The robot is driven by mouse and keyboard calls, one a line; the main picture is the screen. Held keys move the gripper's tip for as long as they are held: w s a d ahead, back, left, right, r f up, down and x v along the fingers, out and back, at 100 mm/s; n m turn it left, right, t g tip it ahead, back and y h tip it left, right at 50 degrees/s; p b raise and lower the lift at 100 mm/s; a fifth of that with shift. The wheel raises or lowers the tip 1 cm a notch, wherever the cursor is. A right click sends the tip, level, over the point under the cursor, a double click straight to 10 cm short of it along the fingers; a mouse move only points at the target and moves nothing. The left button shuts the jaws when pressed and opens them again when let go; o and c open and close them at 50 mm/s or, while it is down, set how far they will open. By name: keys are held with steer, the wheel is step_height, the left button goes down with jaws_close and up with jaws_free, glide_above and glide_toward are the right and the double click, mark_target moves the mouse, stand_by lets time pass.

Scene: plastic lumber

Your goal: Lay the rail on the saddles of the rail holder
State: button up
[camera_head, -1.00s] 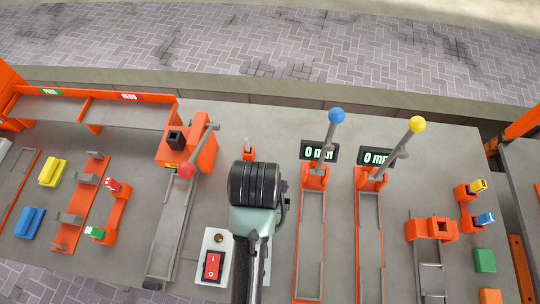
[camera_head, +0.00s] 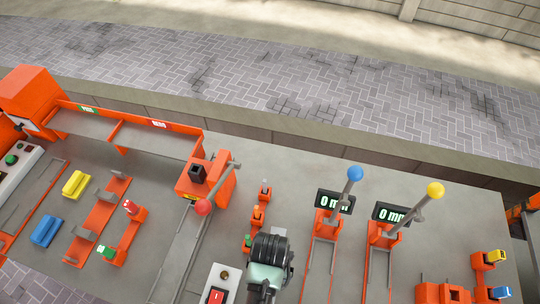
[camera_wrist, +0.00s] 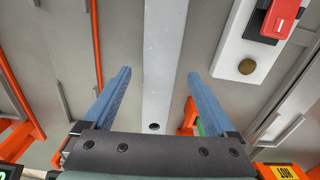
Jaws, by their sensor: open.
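A long light-grey bar with a hole near one end, apparently the rail (camera_wrist: 164,55), runs lengthwise between the fingers of my gripper (camera_wrist: 160,75) in the wrist view. My gripper is open, with a gap on each side of the bar; how high the tips are above it is unclear. In the head view my gripper (camera_head: 270,262) is at bottom centre, its fingers hidden, and it hides the bar. An orange strip with grey saddles, seemingly the rail holder (camera_head: 99,214), lies at the left of the head view. No bar lies on its saddles.
A switch box (camera_head: 215,288) stands beside my gripper. Yellow (camera_head: 75,184) and blue (camera_head: 46,230) blocks lie farther left.

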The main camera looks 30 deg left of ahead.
steer(key=shift+f, duration=0.95)
jaws_close()
